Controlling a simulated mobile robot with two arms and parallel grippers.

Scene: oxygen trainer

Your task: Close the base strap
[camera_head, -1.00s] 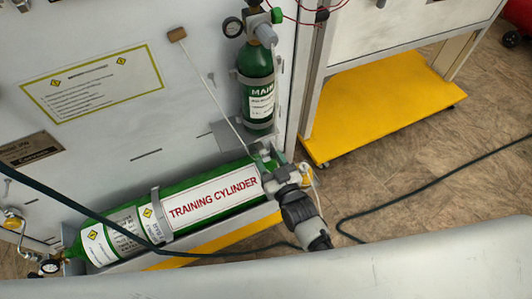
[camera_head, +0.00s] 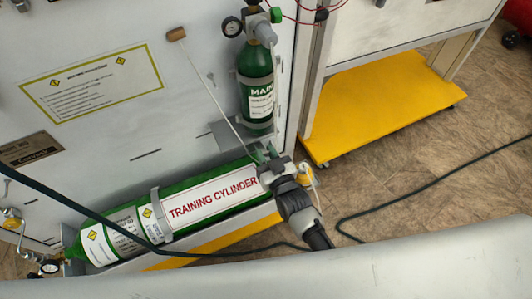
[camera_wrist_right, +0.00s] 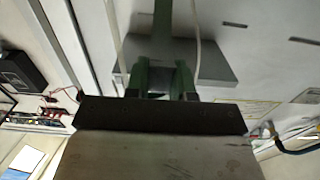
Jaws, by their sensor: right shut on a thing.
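The green training cylinder (camera_head: 190,203) lies along the foot of the white panel, with a grey strap (camera_head: 160,215) around it. My right gripper (camera_head: 268,158) is at its right end, below the upright MAIN cylinder (camera_head: 256,85). In the right wrist view, its fingers (camera_wrist_right: 162,80) are close together around a narrow green piece (camera_wrist_right: 161,22). The contact is dark and partly hidden, and I cannot tell whether this piece is the base strap. My left gripper is not in view.
A thin white rod with a brown end block (camera_head: 176,34) slants down towards my right gripper. A dark hose (camera_head: 90,213) crosses the cylinder and the floor. A yellow platform (camera_head: 385,95) stands at the right. Brown floor (camera_head: 420,190) is open beyond it.

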